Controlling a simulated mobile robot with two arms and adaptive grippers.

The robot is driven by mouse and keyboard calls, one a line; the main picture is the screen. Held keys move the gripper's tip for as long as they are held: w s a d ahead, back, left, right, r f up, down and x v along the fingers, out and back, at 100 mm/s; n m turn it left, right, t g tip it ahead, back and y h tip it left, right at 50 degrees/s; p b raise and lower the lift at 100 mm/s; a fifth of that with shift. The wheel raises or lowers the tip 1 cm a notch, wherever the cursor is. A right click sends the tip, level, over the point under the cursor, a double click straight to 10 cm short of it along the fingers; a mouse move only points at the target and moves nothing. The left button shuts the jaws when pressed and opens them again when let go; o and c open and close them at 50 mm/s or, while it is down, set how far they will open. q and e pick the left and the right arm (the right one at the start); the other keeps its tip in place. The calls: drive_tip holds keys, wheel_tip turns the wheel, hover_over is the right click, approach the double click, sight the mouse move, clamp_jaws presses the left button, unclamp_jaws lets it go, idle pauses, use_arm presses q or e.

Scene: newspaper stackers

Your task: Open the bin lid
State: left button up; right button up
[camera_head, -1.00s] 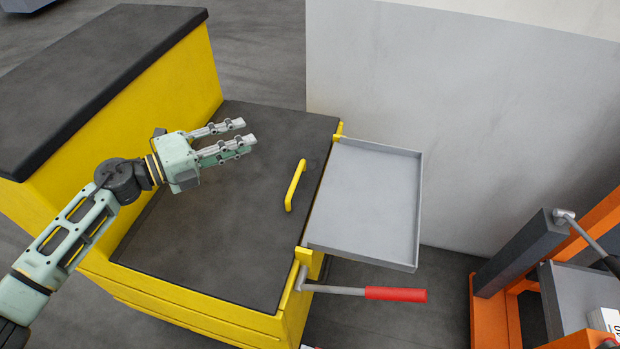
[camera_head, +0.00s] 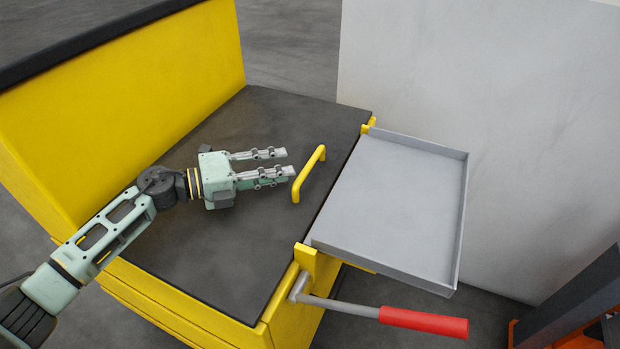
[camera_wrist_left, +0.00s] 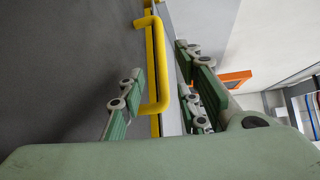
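The bin is yellow with a flat dark grey lid (camera_head: 275,118), which lies closed. A yellow bar handle (camera_head: 309,175) stands on the lid near its right edge. My left gripper (camera_head: 287,162) is open above the lid, its fingertips just left of the handle in the head view. In the left wrist view the handle (camera_wrist_left: 156,62) appears between the two spread fingers. I cannot tell whether either finger touches it. My right gripper is not in view.
A grey metal tray (camera_head: 395,200) juts out from the bin's right side. A lever with a red grip (camera_head: 425,321) sticks out below it. A pale wall panel (camera_head: 480,90) stands behind, a raised yellow section (camera_head: 130,90) at left, and an orange frame (camera_head: 580,305) at lower right.

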sight(309, 163)
use_arm(q)
drive_tip(key=x, duration=0.8)
drive_tip(key=shift+b, duration=0.4)
drive_tip(key=shift+a, duration=0.1)
drive_tip(key=shift+c, duration=0.4)
clamp_jaws()
